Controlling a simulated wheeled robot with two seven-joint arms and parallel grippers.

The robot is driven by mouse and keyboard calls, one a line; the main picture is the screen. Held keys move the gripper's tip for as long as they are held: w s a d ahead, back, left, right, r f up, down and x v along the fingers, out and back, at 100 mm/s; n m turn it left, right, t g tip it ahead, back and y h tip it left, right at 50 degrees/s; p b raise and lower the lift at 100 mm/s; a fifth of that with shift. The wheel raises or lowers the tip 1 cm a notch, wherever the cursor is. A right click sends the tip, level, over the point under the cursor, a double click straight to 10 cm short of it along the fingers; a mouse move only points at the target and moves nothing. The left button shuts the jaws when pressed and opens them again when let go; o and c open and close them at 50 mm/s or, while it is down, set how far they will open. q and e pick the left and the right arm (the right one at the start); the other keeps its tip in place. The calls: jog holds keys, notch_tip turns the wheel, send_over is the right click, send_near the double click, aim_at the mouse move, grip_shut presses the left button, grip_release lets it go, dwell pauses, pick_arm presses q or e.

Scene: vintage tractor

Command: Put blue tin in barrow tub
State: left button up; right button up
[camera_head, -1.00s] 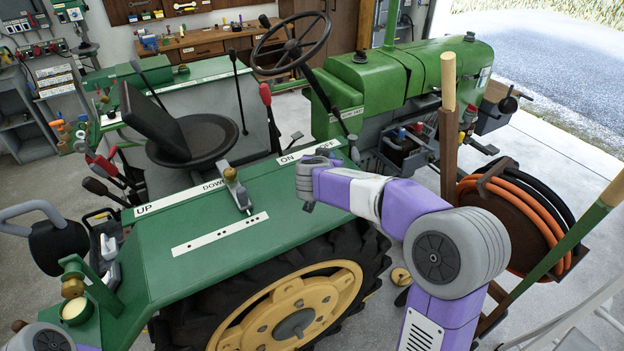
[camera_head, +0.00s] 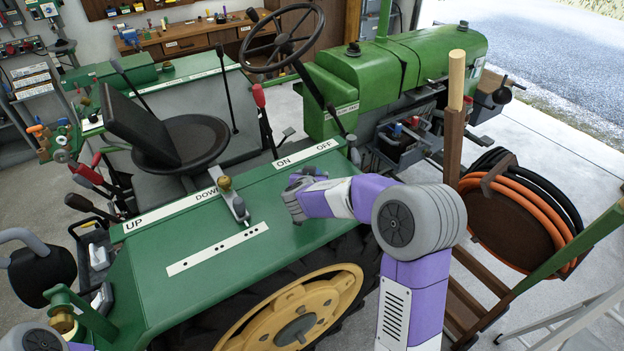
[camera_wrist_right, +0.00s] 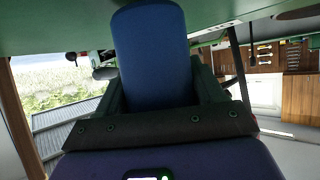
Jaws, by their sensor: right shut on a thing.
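The blue tin (camera_wrist_right: 150,55) fills the upper middle of the right wrist view and stands up between the dark fingers. My right gripper (camera_wrist_right: 160,98) is shut on it. In the head view my right arm reaches left over the green tractor fender (camera_head: 190,285). Its wrist end is near the fender's ON/OFF labels, and the fingers and tin cannot be made out there. Only a link of my left arm shows at the bottom left corner; its gripper is outside the view. I cannot identify a barrow tub in either view.
A hose reel (camera_head: 520,205) on a wooden frame stands at the right. Open concrete floor lies behind the reel.

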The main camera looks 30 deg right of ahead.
jog(key=shift+s+f, duration=0.15)
jog(key=shift+f, duration=0.3)
jog(key=shift+f+b, duration=0.15)
jog(key=shift+b, duration=0.15)
jog(key=o, duration=1.2)
